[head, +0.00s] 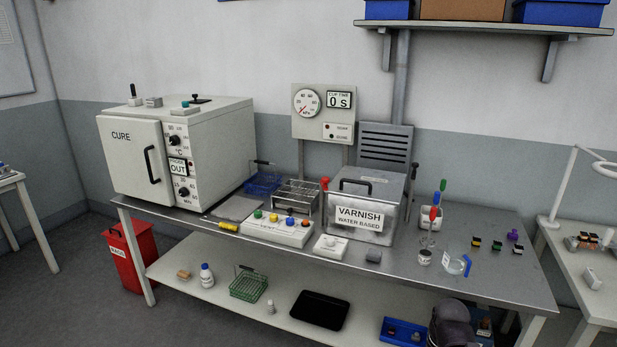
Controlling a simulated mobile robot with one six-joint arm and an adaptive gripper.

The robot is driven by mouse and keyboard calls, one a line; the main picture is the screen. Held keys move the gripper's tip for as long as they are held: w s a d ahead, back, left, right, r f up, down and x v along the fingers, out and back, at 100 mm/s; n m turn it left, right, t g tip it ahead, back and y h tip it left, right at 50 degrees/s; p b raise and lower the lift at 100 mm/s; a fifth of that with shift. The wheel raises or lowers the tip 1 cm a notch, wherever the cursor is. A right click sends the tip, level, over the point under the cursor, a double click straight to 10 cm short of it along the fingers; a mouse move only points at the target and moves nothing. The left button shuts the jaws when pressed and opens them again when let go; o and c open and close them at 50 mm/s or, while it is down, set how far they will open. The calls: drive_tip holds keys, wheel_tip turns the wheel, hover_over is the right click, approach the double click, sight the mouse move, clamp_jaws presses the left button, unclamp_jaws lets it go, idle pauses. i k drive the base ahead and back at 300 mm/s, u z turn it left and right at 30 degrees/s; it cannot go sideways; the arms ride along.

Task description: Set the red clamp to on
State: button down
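A small red part (325,183), which looks like the red clamp, stands at the upper left edge of the grey varnish tank (360,225). It is too small to tell which position it is set to. A dark part (414,170) stands at the tank's right edge. The tank's lid is down, with a black handle on top. My gripper's fingers do not show. A dark rounded shape at the bottom edge, right of centre, may be part of my arm, but I cannot tell.
The bench's front right is mostly clear.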

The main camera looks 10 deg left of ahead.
sight(325, 180)
drive_tip(key=u, duration=0.2)
drive_tip(key=i, duration=1.4)
drive_tip(key=z, duration=0.35)
